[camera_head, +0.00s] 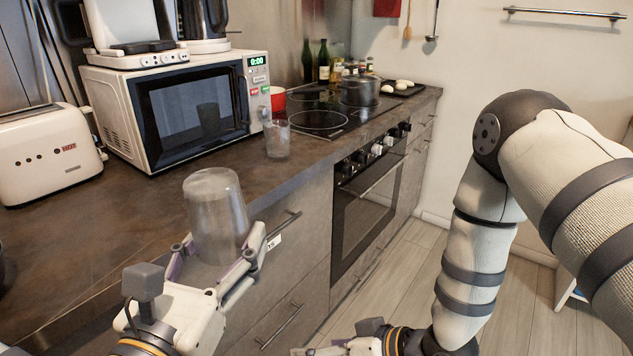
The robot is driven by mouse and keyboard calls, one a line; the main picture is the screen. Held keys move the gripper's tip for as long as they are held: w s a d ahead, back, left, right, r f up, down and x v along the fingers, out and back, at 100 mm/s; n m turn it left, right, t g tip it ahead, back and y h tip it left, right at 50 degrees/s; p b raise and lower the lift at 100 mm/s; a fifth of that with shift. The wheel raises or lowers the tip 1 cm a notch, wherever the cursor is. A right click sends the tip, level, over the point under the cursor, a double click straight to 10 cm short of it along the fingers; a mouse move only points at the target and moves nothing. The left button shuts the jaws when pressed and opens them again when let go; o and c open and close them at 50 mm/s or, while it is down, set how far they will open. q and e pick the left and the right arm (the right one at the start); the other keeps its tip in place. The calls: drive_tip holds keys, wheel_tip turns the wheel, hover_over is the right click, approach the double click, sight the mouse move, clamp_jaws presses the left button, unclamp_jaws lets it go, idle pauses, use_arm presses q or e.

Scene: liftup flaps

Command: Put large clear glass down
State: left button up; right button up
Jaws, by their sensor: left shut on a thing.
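A large clear glass (214,206) is held by my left gripper (217,258) in the lower left of the head view. The fingers are shut around its lower part, and the glass looks close to upright. It appears in front of the counter's front edge, over the drawers; its exact height above the counter I cannot tell. A second, smaller clear glass (277,139) stands on the counter (130,218) beside the microwave. My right gripper (345,346) is low at the bottom edge, partly cut off, and its fingers are not clear.
A white microwave (190,105) and a toaster (45,150) stand along the back. A red mug (277,99) is by the stove, where a pot (360,90) sits. The counter in front of the microwave is clear.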

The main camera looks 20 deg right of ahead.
drive_tip(key=w+a+r+n+y, duration=0.1)
drive_tip(key=w+r+n+y, duration=0.15)
drive_tip(key=r, duration=0.35)
drive_tip(key=w+a+r+n+t+y, duration=0.1)
drive_tip(key=w+r+n+y, duration=0.15)
drive_tip(key=r, duration=0.35)
drive_tip(key=w+a+r+n+y, duration=0.1)
drive_tip(key=w+r+y, duration=0.1)
drive_tip(key=w+r, duration=0.35)
wheel_tip(320, 180, up, 7)
drive_tip(key=s+n+g+y, duration=0.1)
drive_tip(key=s+n+y, duration=0.1)
drive_tip(key=n, duration=0.1)
drive_tip(key=n+g+y, duration=0.1)
drive_tip(key=n+g, duration=0.5)
approach(238, 195)
drive_tip(key=w+f, duration=0.1)
drive_tip(key=w, duration=0.1)
drive_tip(key=shift+g, duration=0.5)
drive_tip(key=a, duration=1.2)
drive_tip(key=shift+s+a, duration=0.15)
drive_tip(key=shift+a, duration=0.25)
